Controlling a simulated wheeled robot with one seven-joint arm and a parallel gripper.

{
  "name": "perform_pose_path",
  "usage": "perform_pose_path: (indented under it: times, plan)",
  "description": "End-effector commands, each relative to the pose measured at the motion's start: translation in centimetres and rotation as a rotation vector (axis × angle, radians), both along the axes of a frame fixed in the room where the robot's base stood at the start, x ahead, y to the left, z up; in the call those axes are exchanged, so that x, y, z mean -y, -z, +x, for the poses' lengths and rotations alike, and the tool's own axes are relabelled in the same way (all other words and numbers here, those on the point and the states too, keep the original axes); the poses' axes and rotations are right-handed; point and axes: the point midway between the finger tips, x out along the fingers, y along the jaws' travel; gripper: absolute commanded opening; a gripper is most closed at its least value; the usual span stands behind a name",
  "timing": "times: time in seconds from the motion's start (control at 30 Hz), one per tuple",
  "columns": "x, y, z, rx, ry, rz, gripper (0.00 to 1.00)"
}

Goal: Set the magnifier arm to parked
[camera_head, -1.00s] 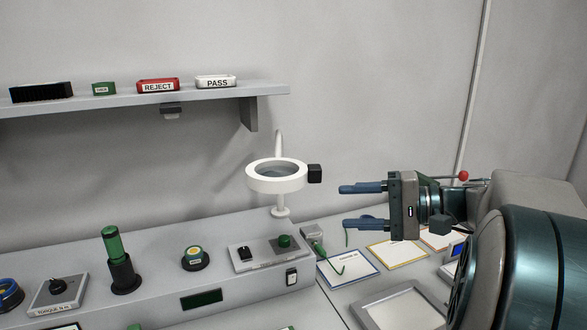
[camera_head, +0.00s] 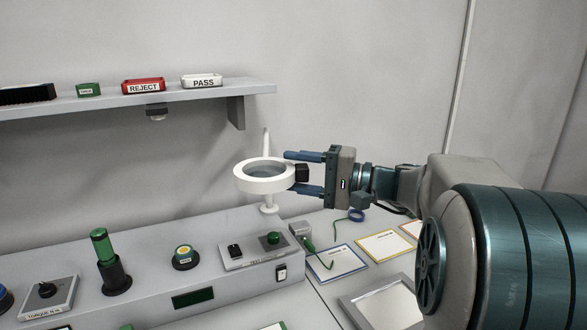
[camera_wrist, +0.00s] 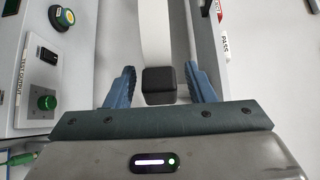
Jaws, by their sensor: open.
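The magnifier arm has a white ring head (camera_head: 240,183) with a lens, on a white stand (camera_head: 269,203) rising behind the grey console. A black block handle (camera_head: 302,173) sticks out from the ring's right side; it also shows in the wrist view (camera_wrist: 159,85). My gripper (camera_head: 304,172) is open, its blue fingers above and below the handle in the head view.
The console (camera_head: 225,288) carries knobs, a green lamp (camera_head: 103,247) and a button (camera_head: 184,257) below the magnifier. Bordered cards (camera_head: 383,246) lie on the bench at right.

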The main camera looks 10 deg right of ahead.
Motion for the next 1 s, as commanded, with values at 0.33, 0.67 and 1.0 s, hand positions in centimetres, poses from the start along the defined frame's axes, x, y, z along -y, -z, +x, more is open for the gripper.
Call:
perform_pose_path:
  times: [0.33, 0.67, 1.0]
  plan:
    - [-1.1, 0.0, 0.7, 0.000, 0.000, 0.000, 0.49]
    - [-1.1, 0.0, 0.7, 0.000, 0.000, 0.000, 0.00]
    - [-1.3, 0.3, 2.2, 0.002, 0.055, -0.005, 0.00]
